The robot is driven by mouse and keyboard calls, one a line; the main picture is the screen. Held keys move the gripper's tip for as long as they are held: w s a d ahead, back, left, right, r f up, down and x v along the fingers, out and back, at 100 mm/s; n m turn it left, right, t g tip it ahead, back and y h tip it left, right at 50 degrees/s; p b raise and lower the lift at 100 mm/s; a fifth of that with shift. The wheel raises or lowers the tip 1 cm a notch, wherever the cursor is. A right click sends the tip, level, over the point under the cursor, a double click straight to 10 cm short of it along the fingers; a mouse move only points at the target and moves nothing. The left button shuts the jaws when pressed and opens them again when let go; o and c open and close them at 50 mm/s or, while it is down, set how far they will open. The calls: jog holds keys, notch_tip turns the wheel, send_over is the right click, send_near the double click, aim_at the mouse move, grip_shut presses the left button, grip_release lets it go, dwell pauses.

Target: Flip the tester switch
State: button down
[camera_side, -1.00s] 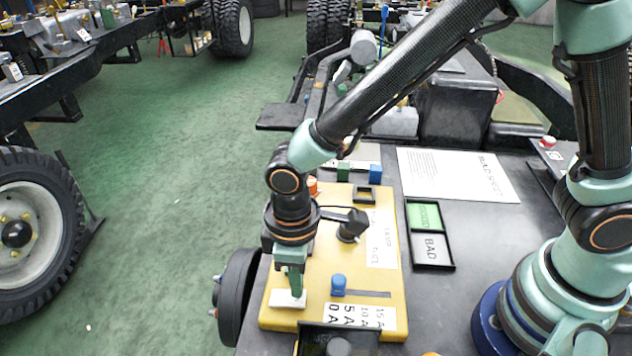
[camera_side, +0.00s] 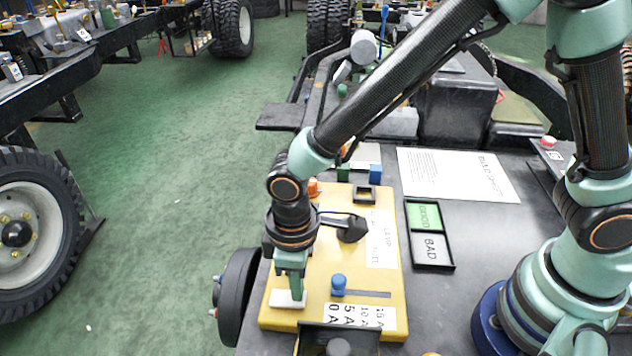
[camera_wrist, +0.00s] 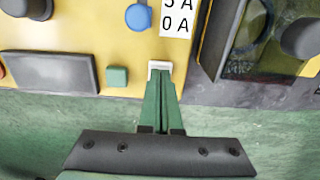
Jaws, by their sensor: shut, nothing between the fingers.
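The yellow tester board (camera_side: 330,250) lies on the dark bench top in the side view. A small white piece (camera_side: 279,300), which looks like the switch, sits at its near left corner. My gripper (camera_side: 293,297) points down over it with its green fingers together and empty. In the wrist view my gripper (camera_wrist: 158,85) has its tips at the near edge of the white piece (camera_wrist: 160,67). The tips overlap it in the picture. I cannot tell whether they press on it or which way it is tipped.
A blue knob (camera_side: 338,284) and an amp scale (camera_side: 360,316) lie right of the gripper. A dark box (camera_side: 312,336) stands close in front. A green button (camera_wrist: 117,76) and grey panel (camera_wrist: 50,72) show in the wrist view. GOOD/BAD trays (camera_side: 431,265) lie further right.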

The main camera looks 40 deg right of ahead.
jog(key=shift+f, duration=0.45)
jog(key=shift+r, duration=3.55)
jog(key=d+r+m+t, duration=0.2)
jog(key=d+r+m, duration=0.2)
jog(key=d+r, duration=0.3)
jog(key=d+r+m+t, duration=0.3)
jog(key=d+r+m, duration=0.2)
jog(key=d, duration=1.3)
jog(key=shift+d+r+t, duration=0.15)
jog(key=shift+r+t, duration=0.15)
jog(key=shift+r, duration=0.6)
